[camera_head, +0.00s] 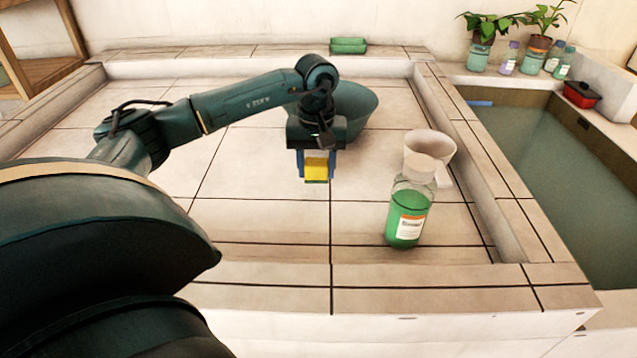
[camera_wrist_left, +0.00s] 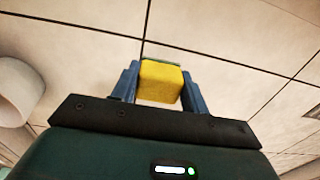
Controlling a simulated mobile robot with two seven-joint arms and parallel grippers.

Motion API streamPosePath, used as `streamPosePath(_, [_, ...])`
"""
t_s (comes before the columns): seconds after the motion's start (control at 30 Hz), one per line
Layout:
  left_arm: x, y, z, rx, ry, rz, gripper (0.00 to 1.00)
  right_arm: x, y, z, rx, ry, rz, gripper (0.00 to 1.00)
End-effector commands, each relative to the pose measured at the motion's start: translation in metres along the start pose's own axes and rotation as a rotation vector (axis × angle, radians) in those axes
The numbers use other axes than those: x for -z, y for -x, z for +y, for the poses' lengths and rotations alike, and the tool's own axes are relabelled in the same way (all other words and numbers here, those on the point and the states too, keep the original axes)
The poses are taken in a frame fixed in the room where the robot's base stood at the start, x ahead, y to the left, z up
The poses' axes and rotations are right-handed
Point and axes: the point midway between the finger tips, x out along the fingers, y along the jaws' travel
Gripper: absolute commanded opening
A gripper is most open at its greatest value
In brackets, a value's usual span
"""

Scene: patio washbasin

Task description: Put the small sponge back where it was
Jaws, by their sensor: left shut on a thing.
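The small sponge (camera_head: 317,168) is yellow with a green layer on its underside. My left gripper (camera_head: 316,168) is shut on it, with a blue finger on each side, and holds it over the tiled basin floor in the middle of the head view. In the left wrist view the sponge (camera_wrist_left: 161,82) sits between the two fingers (camera_wrist_left: 160,88). I cannot tell its exact height above the tiles. My right gripper is not in view.
A green bowl (camera_head: 357,108) stands behind my gripper. A white cup (camera_head: 431,149) and a bottle of green liquid (camera_head: 407,212) stand to the right. A green soap dish or block (camera_head: 348,45) lies on the back ledge. The left and front tiles are clear.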

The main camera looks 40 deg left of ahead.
Motion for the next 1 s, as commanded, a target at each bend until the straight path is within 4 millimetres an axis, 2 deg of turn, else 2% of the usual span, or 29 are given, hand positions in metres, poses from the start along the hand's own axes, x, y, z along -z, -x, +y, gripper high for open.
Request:
streamPosePath(0.3, [0.000,-0.038,0.000,0.002,-0.001,-0.001,0.23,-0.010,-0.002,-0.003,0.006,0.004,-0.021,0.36])
streamPosePath(0.7, [0.000,-0.044,0.000,-0.001,-0.001,0.001,0.23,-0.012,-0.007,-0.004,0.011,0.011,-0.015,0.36])
streamPosePath(0.73, [0.000,-0.043,0.000,-0.001,-0.001,0.001,0.46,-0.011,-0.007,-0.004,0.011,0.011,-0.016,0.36])
streamPosePath(1.0, [0.000,-0.043,0.000,0.000,-0.001,0.000,0.66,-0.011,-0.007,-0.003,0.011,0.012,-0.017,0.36])
